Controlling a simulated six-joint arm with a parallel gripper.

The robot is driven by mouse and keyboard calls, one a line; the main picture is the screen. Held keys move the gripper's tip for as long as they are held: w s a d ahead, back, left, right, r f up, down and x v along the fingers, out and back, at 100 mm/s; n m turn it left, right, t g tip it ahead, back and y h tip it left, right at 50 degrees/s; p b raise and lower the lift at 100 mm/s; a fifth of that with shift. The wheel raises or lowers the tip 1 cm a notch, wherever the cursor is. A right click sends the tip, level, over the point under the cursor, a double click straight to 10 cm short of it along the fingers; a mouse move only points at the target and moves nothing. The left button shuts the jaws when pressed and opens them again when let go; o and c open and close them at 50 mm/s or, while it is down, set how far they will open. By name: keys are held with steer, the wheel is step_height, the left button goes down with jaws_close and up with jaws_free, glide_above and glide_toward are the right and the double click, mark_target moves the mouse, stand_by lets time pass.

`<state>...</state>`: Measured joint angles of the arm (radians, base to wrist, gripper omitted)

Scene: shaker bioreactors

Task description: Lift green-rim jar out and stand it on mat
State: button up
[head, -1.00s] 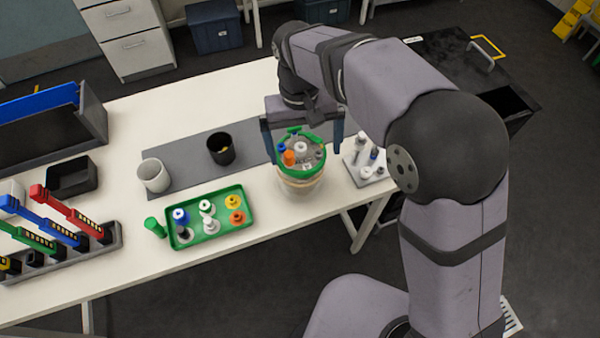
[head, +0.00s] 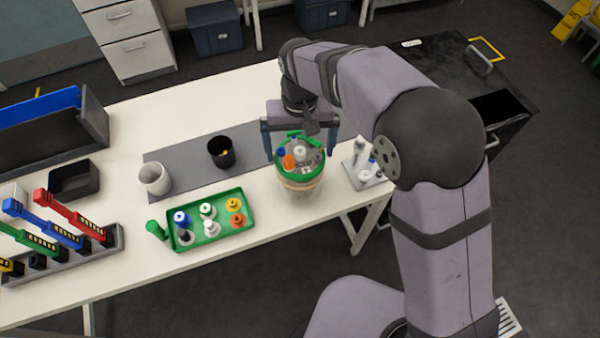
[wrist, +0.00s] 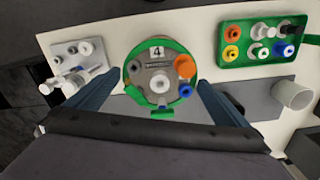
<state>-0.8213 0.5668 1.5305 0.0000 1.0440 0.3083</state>
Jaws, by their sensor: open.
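The green-rim jar (head: 300,178) stands upright near the table's front edge, with ports and caps in several colours on its grey lid. In the wrist view the jar's lid (wrist: 157,82) carries a label "4". A tan band shows around its clear body; its base is hard to make out. My gripper (head: 300,148) is open above the jar, its fingers at either side of the lid. In the wrist view my gripper (wrist: 159,88) shows gaps between fingers and rim. The grey mat (head: 190,160) lies to the left, partly behind my gripper.
A white cup (head: 154,180) and a black cup (head: 221,158) stand on the mat. A green tray (head: 218,236) of capped pieces lies left of the jar. A white rack (head: 362,178) stands close on the right. Tool handles stand at the far left.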

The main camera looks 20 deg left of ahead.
mark_target(300, 158)
steer(key=shift+f+p, duration=0.7)
steer(key=shift+f, duration=1.25)
steer(key=c, duration=1)
steer(key=shift+w+r, duration=0.1)
steer(key=shift+r, duration=0.05)
steer(key=shift+c, duration=1.3)
